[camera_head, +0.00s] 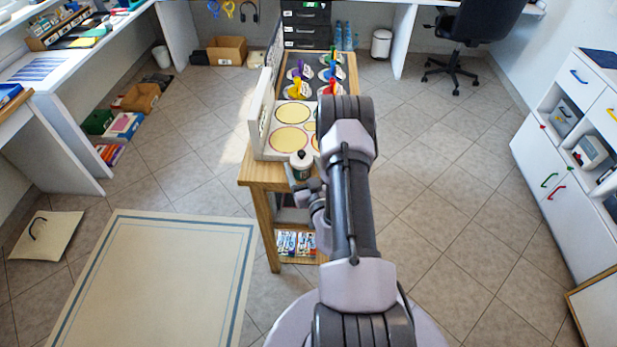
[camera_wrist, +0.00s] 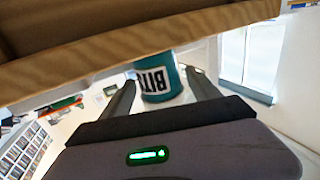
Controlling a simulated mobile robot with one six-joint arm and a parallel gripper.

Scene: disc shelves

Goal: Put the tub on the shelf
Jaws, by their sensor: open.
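The tub (camera_wrist: 158,78) is teal with a white label bearing black letters, seen in the wrist view beneath a wooden edge. It lies between the two fingers of my gripper (camera_wrist: 163,84), which are open with one on each side; contact cannot be seen. In the head view a small tub with a dark lid (camera_head: 301,165) shows at the near left corner of the wooden stand, beside my arm. My gripper's fingers are not clear there. The stand has a lower shelf (camera_head: 300,257) holding several small boxes, partly hidden by my arm.
The stand's top carries a white board with yellow circles (camera_head: 290,139) and several coloured-handled items behind it. A large mat (camera_head: 150,285) lies at left. A white cabinet (camera_head: 560,190) stands at right. Floor is free between stand and cabinet.

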